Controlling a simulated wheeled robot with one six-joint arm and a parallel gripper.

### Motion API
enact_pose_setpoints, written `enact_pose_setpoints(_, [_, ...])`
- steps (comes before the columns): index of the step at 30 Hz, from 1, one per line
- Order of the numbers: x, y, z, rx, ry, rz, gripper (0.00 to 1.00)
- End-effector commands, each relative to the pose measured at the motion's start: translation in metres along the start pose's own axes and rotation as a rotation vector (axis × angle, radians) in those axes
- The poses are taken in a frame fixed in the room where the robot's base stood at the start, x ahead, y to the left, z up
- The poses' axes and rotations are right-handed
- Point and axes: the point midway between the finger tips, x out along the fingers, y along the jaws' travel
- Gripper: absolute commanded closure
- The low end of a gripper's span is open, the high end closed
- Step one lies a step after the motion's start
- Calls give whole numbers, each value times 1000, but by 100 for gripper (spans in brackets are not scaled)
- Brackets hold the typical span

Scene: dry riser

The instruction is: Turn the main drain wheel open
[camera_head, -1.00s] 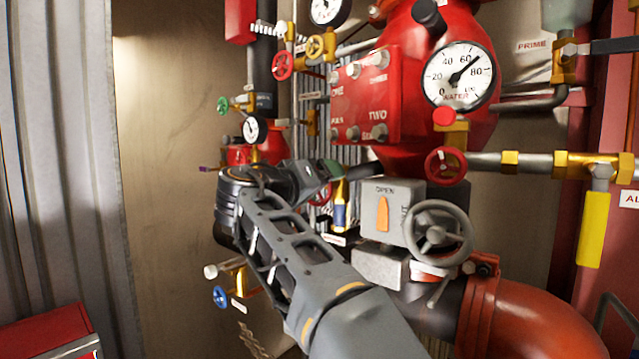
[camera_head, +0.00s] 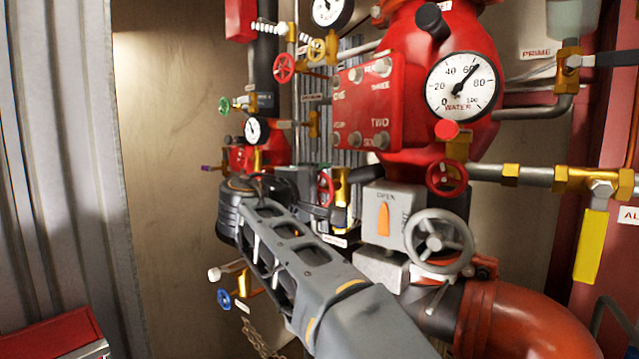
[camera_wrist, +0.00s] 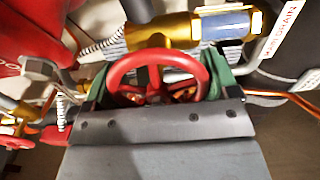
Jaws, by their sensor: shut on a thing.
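The main drain wheel (camera_wrist: 118,68) is a red handwheel on a brass valve (camera_wrist: 160,32) in the wrist view. A white label (camera_wrist: 281,30) beside it ends in "DRAIN". My gripper (camera_wrist: 160,88) has its green fingers at the left and right sides of the wheel and is shut on it. The grey gripper body hides the lower part of the rim. In the head view the red wheel (camera_head: 325,189) shows just past the end of my arm, left of a brass valve. Most of my gripper is hidden there behind my wrist.
Right of my arm stand a grey box marked OPEN (camera_head: 384,216) and a larger grey handwheel (camera_head: 438,242). Above are a red plate (camera_head: 366,108) and a water gauge (camera_head: 461,86). A blue-handled valve (camera_head: 224,299) sits lower left.

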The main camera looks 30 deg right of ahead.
Motion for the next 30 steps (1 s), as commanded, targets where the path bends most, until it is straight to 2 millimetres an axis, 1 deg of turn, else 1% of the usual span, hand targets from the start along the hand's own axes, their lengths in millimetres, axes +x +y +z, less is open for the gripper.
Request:
enact_pose_setpoints(18, [0,-3,1,-583,0,-4,43])
enact_pose_setpoints(24, [0,-5,2,-739,1,-5,43])
enact_pose_setpoints(30, [0,-7,2,-857,1,-5,43])
